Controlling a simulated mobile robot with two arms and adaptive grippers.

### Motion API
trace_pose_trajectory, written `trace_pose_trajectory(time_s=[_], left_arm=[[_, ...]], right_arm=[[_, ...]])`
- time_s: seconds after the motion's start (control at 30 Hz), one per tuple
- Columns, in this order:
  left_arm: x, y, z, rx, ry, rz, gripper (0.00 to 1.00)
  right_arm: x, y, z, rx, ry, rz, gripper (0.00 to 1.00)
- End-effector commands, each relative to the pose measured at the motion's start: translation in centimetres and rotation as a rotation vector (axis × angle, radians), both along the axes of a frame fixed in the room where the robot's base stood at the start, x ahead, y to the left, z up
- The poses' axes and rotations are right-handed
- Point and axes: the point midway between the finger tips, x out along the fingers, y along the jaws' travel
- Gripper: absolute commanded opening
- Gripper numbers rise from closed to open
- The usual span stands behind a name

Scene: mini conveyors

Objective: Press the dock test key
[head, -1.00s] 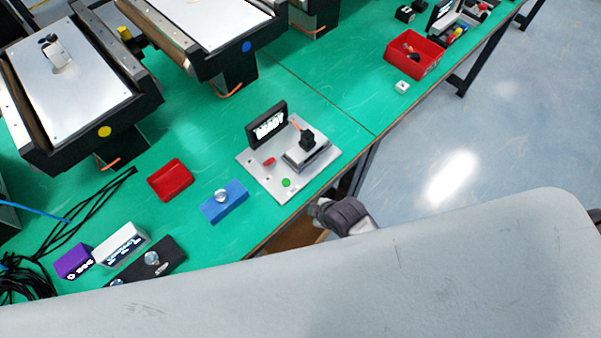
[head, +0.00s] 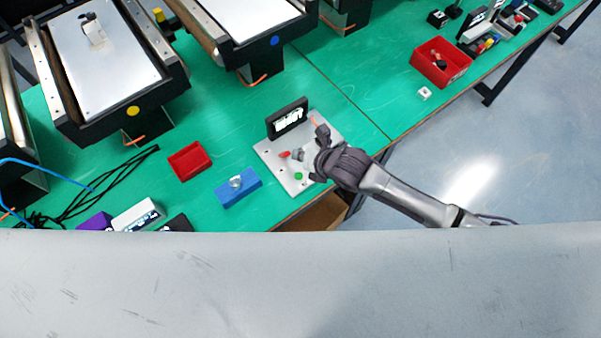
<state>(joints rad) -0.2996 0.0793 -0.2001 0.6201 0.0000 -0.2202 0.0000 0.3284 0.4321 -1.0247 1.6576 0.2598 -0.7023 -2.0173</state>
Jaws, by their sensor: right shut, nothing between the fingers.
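The dock is a light metal plate (head: 268,152) on the green table, with a black display (head: 288,119) standing at its back. A red key (head: 284,154) and a green round button (head: 298,176) sit on its front part; I cannot read which is labelled test. A black plug-like part (head: 322,133) stands on the dock's right side. My right gripper (head: 302,156) is shut and empty, over the plate, close to the red key and beyond the green button. It hides much of the dock's right side. Contact cannot be told. My left gripper is not in view.
A blue block with a round knob (head: 238,188) and a red tray (head: 188,161) lie left of the dock. Mini conveyors (head: 105,70) stand behind. A red bin (head: 440,62) and a small white block (head: 425,93) are at the right. Cables lie at the left.

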Motion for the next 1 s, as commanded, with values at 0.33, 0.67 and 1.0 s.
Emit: trace_pose_trajectory(time_s=[0.33, 0.67, 1.0], left_arm=[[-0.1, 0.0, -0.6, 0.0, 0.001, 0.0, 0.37], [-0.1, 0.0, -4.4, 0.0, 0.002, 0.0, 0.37], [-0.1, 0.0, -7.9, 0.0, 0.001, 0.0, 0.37]], right_arm=[[0.0, 0.0, -0.6, 0.003, 0.002, -0.004, 0.0], [0.0, 0.0, -4.3, 0.004, 0.004, -0.006, 0.0], [0.0, 0.0, -8.4, 0.001, 0.001, -0.004, 0.0]])
